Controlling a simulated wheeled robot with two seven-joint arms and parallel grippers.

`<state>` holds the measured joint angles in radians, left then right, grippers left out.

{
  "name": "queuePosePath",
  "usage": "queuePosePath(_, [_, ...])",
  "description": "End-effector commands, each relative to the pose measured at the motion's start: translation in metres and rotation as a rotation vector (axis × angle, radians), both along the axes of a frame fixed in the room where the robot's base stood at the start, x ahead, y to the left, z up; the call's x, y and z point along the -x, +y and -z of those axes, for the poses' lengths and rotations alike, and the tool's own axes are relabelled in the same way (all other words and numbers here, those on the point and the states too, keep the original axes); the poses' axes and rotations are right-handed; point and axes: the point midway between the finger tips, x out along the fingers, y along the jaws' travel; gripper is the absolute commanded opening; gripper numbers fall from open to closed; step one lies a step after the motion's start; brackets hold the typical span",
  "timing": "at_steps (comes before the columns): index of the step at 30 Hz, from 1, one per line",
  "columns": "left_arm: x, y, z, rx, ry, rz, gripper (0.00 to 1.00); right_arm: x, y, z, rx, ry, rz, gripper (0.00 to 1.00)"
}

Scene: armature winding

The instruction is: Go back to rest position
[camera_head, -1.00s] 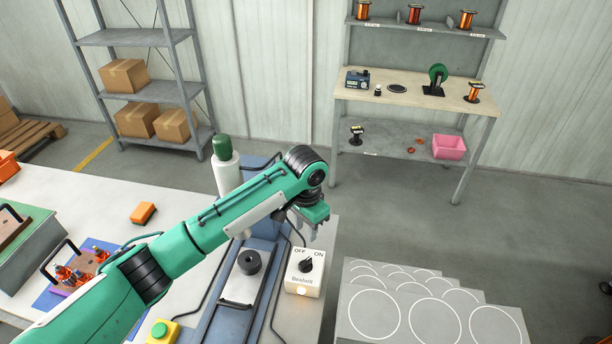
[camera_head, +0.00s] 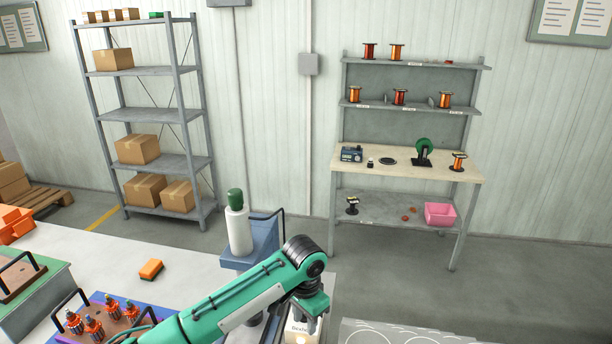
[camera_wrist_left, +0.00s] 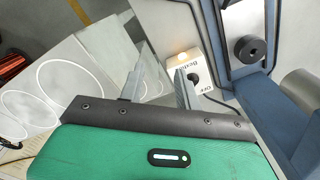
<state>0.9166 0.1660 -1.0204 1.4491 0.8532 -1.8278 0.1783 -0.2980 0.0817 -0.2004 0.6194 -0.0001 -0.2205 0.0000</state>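My left gripper (camera_head: 312,318) is at the end of my green arm in the lower middle of the head view. In the left wrist view its two grey fingers (camera_wrist_left: 158,82) stand apart with nothing between them. A white switch box (camera_head: 301,334) is just below and partly behind the gripper in the head view. In the wrist view the same box (camera_wrist_left: 192,70), with a black knob and a lit lamp, lies beyond the right finger, and I cannot tell whether they touch. My right gripper is in neither view.
A white worktable (camera_head: 190,250) holds an orange block (camera_head: 151,269) and a tray with several orange armatures (camera_head: 95,326). A white bottle with a green cap (camera_head: 238,225) stands behind my arm. A shelf rack and a bench (camera_head: 400,165) with spools stand at the back wall.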

Motion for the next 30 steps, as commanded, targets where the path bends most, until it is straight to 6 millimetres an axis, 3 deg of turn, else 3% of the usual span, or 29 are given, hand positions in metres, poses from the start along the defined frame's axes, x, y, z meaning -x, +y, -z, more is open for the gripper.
queuePosePath(2, [0.000, 0.000, 0.000, 0.000, 0.000, 0.000, 0.34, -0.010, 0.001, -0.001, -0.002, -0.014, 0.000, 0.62])
queuePosePath(9, [0.018, -0.007, 0.014, 0.050, 0.001, 0.007, 0.34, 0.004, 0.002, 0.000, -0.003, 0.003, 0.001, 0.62])
queuePosePath(17, [0.043, -0.013, 0.031, 0.118, -0.003, 0.006, 0.34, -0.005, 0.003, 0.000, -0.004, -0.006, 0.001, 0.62])
queuePosePath(24, [0.080, -0.014, 0.052, 0.219, -0.018, -0.027, 0.34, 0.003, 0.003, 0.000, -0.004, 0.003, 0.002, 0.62])
queuePosePath(30, [0.118, -0.001, 0.070, 0.310, -0.047, -0.102, 0.34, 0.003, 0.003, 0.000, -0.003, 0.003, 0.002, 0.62])
